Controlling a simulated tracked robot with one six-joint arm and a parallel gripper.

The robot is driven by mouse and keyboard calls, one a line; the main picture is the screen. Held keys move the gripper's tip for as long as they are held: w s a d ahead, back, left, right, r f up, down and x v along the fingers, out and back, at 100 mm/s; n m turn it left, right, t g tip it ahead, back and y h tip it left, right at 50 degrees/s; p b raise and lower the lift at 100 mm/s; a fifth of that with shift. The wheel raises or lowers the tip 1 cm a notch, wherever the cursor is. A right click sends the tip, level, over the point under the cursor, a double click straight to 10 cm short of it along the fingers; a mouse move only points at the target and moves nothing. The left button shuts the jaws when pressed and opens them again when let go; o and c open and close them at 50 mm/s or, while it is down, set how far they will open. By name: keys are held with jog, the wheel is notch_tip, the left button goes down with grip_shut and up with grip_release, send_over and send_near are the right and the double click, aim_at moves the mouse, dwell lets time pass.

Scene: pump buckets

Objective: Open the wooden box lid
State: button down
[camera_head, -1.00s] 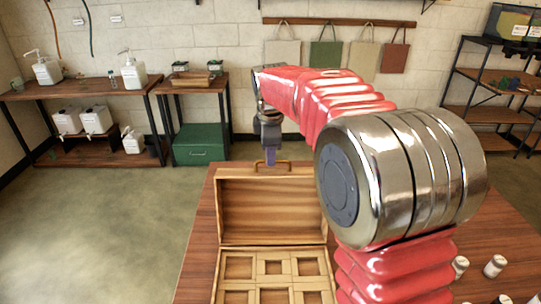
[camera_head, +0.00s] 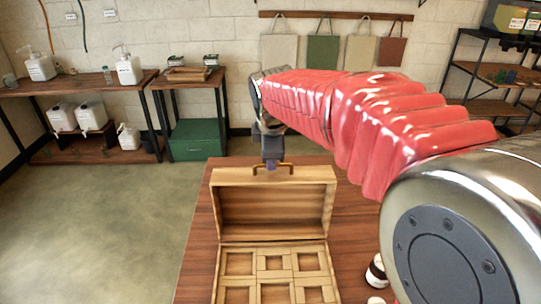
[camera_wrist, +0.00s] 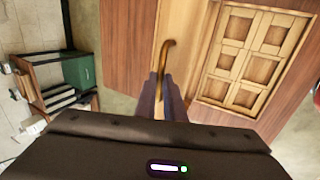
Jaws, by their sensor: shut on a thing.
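The wooden box (camera_head: 272,252) stands on the brown table with its lid (camera_head: 272,210) raised upright at the back. Its base shows several square compartments, which look empty. A brass handle (camera_head: 287,168) is on the lid's top edge; it also shows in the wrist view (camera_wrist: 167,52). My gripper (camera_head: 270,165) is at the handle, reaching down from above. In the wrist view my gripper's fingers (camera_wrist: 163,95) are closed around the handle's near end.
Small bottles (camera_head: 376,272) stand on the table right of the box, partly hidden by my arm. A green cabinet (camera_head: 197,140) and shelves with white jugs (camera_head: 128,66) stand along the back wall. The floor left of the table is clear.

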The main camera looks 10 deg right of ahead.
jog(key=shift+s+f, duration=0.2)
jog(key=shift+f, duration=0.05)
jog(key=c, duration=2.2)
grip_release()
jog(key=o, duration=0.4)
jog(key=shift+r, duration=0.1)
jog(key=shift+c, duration=0.2)
jog(key=shift+r, duration=0.1)
jog(key=v, duration=1.3)
jog(key=shift+r, duration=0.25)
